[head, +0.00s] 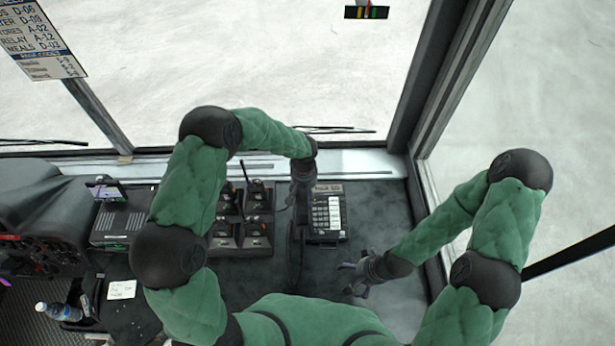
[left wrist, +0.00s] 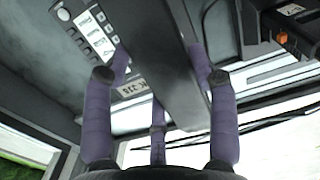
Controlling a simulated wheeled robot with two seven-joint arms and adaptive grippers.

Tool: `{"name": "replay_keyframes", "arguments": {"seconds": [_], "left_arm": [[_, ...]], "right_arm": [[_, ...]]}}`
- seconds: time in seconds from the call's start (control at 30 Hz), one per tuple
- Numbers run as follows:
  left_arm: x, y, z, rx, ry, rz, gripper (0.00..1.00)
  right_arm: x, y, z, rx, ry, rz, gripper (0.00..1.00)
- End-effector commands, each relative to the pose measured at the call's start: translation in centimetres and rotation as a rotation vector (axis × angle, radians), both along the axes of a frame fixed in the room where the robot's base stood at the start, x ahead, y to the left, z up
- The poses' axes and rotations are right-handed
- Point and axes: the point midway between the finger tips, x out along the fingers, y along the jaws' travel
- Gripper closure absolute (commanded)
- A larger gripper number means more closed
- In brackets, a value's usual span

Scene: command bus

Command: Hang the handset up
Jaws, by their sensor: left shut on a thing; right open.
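The desk phone (head: 327,214) with a white keypad sits on the dark dash top near the windshield. Its keypad also shows at the upper left of the left wrist view (left wrist: 92,32). My left gripper (head: 301,192) is just left of the phone, shut on the dark handset (head: 295,240). In the left wrist view the long handset (left wrist: 172,65) lies between the purple fingers of the left gripper (left wrist: 160,78). Whether the handset touches the phone's cradle I cannot tell. My right gripper (head: 356,279) is open and empty, to the lower right of the phone.
Several handheld radios in chargers (head: 242,220) stand left of the phone. A dark box unit (head: 120,222), a paper note (head: 121,290) and a water bottle (head: 60,311) are further left. The dash right of the phone is clear up to the window pillar.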

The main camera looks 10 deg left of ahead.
Motion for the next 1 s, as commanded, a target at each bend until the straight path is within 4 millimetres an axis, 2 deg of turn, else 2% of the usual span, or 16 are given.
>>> {"name": "replay_keyframes", "arguments": {"seconds": [0.37, 0.8, 1.0], "left_arm": [[0.0, 0.0, -1.5, 0.001, 0.000, 0.000, 0.80], [0.0, 0.0, -5.3, 0.000, 0.001, 0.000, 0.80], [0.0, 0.0, -6.9, 0.000, 0.000, 0.000, 0.80]], "right_arm": [[0.0, 0.0, -0.8, 0.000, 0.000, 0.000, 0.00], [0.0, 0.0, -2.5, 0.000, 0.000, 0.000, 0.00], [0.0, 0.0, -4.2, 0.000, 0.000, 0.000, 0.00]]}}
